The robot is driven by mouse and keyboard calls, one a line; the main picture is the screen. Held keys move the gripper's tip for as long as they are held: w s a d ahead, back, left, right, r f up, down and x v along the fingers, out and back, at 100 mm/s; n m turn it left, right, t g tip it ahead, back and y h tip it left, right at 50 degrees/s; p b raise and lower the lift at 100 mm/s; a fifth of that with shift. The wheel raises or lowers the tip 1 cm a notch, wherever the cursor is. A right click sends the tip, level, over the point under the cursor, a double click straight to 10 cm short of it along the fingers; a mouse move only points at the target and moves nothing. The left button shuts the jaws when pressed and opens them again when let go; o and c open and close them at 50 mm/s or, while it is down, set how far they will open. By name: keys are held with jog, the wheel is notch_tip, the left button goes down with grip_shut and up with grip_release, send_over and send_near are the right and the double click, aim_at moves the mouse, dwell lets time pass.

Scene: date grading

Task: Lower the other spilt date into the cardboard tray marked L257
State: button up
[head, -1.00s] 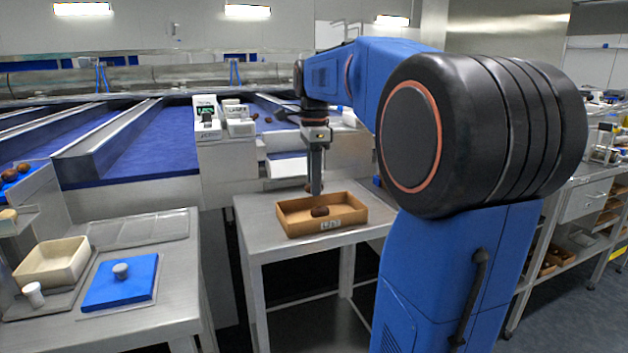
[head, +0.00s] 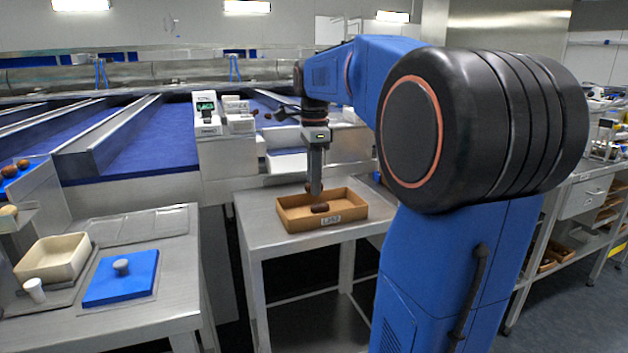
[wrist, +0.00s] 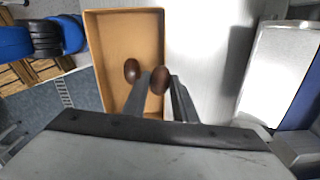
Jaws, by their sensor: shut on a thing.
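My gripper (head: 314,190) points down over the cardboard tray marked L257 (head: 347,214) on a metal table. Its fingers are shut on a dark brown date, which shows between the fingertips in the wrist view (wrist: 159,79). The held date overlaps the tray's right wall in that view; its exact height above the tray floor is hard to tell. Another brown date (head: 320,208) lies on the tray floor; it also shows in the wrist view (wrist: 132,70), just left of the fingers. The fingers partly hide the held date in the head view.
The tray stands on a small metal table (head: 262,232) with bare surface around it. A weighing unit (head: 207,116) and blue conveyor lanes (head: 165,143) are behind. At left, another table holds a cream bin (head: 50,262) and a blue pad (head: 121,280).

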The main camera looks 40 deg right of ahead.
jog(key=o, duration=0.7)
jog(key=shift+o, duration=0.2)
notch_tip(320, 180, up, 17)
jog(key=shift+r, duration=0.2)
jog(key=s+a+f+n+t, duration=0.1)
jog(key=s+a+f+n, duration=0.5)
jog(key=f, duration=0.5)
jog(key=s+a+f+n+t, duration=0.2)
jog(key=s+a+f+n, duration=0.4)
jog(key=f, duration=0.6)
jog(key=s+a+f+n+t, duration=0.1)
jog(key=s+a+f+n, duration=0.5)
jog(key=s+f+n, duration=0.3)
notch_tip(320, 180, down, 3)
jog(key=shift+s+f+n+t, duration=0.1)
jog(key=shift+s+n+t, duration=0.25)
jog(key=shift+n, duration=0.65)
